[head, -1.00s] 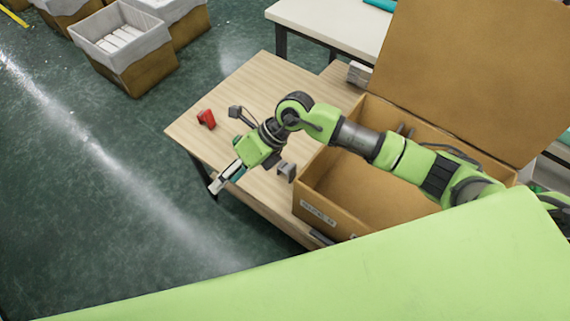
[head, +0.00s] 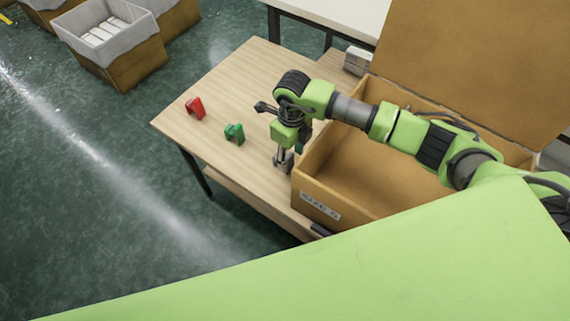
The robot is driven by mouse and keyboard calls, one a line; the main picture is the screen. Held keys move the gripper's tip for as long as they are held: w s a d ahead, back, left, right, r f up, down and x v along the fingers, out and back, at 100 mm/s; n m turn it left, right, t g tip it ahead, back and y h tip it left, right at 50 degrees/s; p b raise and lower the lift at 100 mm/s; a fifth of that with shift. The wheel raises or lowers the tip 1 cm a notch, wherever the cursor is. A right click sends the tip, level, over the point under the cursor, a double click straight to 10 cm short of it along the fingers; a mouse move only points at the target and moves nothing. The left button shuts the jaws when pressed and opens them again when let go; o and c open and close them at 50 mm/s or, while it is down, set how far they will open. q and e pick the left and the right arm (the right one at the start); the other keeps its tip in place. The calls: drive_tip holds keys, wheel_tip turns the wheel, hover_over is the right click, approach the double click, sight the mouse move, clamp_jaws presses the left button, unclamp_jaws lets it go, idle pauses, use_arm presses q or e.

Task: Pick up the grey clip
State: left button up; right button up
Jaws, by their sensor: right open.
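The grey clip (head: 279,161) stands on the wooden table beside the near left side of the open cardboard box. It is mostly hidden by my right gripper (head: 284,158), and grey clip and grey fingers are hard to tell apart. My right gripper points down right at the clip, with its jaws open; whether the fingers touch it or sit around it I cannot tell. My left gripper is not in view.
A green clip (head: 234,133) and a red clip (head: 195,107) stand on the table (head: 225,90) to the left. The cardboard box (head: 312,190) fills the table's right side. A lined bin (head: 125,65) stands on the floor at back left.

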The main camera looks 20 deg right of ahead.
drive_tip(key=f+b, duration=0.2)
drive_tip(key=f, duration=0.1)
drive_tip(key=f+b, duration=0.2)
drive_tip(key=shift+w+a+f, duration=0.2)
drive_tip(key=shift+w+a, duration=0.1)
drive_tip(key=shift+a, duration=0.05)
drive_tip(key=shift+r, duration=0.15)
drive_tip(key=c, duration=0.9)
